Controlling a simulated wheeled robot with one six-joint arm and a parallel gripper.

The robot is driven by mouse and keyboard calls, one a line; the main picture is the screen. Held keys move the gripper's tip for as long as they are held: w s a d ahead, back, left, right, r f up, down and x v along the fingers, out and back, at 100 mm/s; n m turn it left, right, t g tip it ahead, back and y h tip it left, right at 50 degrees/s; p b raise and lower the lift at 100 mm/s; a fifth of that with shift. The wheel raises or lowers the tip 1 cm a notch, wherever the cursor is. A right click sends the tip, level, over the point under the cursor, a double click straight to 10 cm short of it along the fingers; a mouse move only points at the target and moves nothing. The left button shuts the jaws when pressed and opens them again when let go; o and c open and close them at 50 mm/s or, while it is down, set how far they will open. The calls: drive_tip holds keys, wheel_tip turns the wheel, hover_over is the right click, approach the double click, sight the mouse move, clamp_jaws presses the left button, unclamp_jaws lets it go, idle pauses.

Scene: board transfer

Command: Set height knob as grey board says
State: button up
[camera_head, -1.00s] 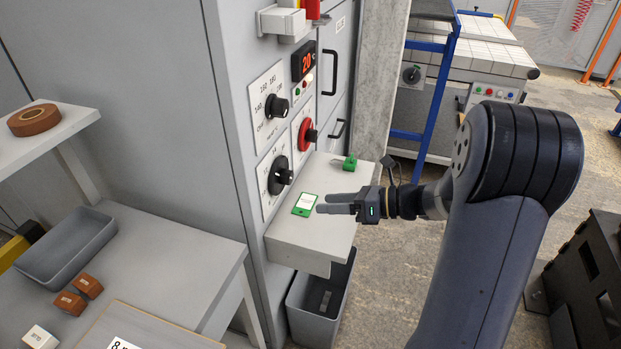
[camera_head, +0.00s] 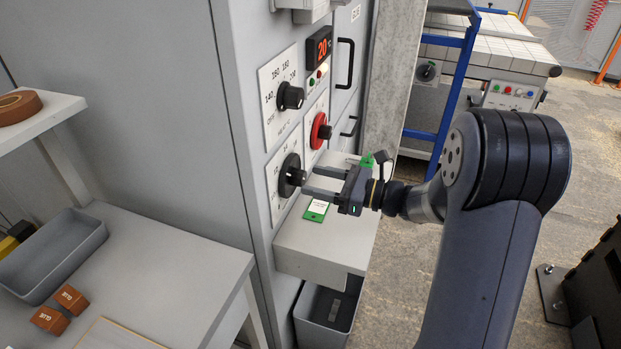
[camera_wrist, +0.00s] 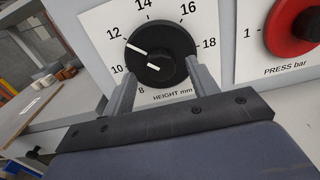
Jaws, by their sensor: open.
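The height knob is a black round knob (camera_head: 289,176) on a white dial plate, lowest on the grey cabinet front. In the wrist view the knob (camera_wrist: 165,45) has a white line at its upper left, pointing at about 12 on a HEIGHT mm scale from 8 to 18. My gripper (camera_head: 308,181) is open in front of this knob. In the wrist view its fingers (camera_wrist: 162,76) stand at the knob's lower left and lower right; contact cannot be told. A flat greyish board (camera_head: 115,334) with a tan edge lies on the lower left table, partly cut off; no writing shows on it.
A red press knob (camera_head: 320,131) and another black knob (camera_head: 290,96) sit close above. A green-edged card (camera_head: 317,210) lies on the shelf (camera_head: 310,245) below my gripper. Brown GLUE blocks (camera_head: 70,299) and a grey tray (camera_head: 50,260) are on the left table.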

sight(296, 177)
drive_tip(key=shift+x, duration=1.15)
drive_tip(key=shift+c, duration=0.6)
drive_tip(key=c, duration=0.9)
drive_tip(key=shift+o, duration=0.2)
